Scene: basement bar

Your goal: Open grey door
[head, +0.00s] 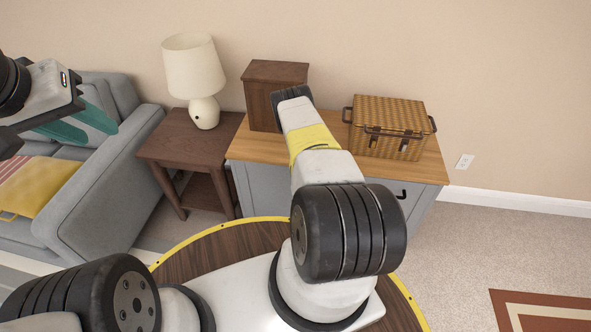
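A grey cabinet (422,212) with a light wood top stands against the wall, its grey front facing me. A dark handle (402,195) shows on the right part of its front. My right arm reaches across the middle of the cabinet and hides much of its front, including most of any grey door there. My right gripper does not show. My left gripper (42,118) is at the left edge, over the sofa and far from the cabinet. It is partly cut off, and its finger opening is unclear.
A wicker basket (392,122) and a brown wooden box (271,85) stand on the cabinet. A dark side table (178,146) with a white lamp (197,75) stands left of it, beside a grey sofa (105,195). Carpet (470,255) is clear at right, before a patterned rug (545,312).

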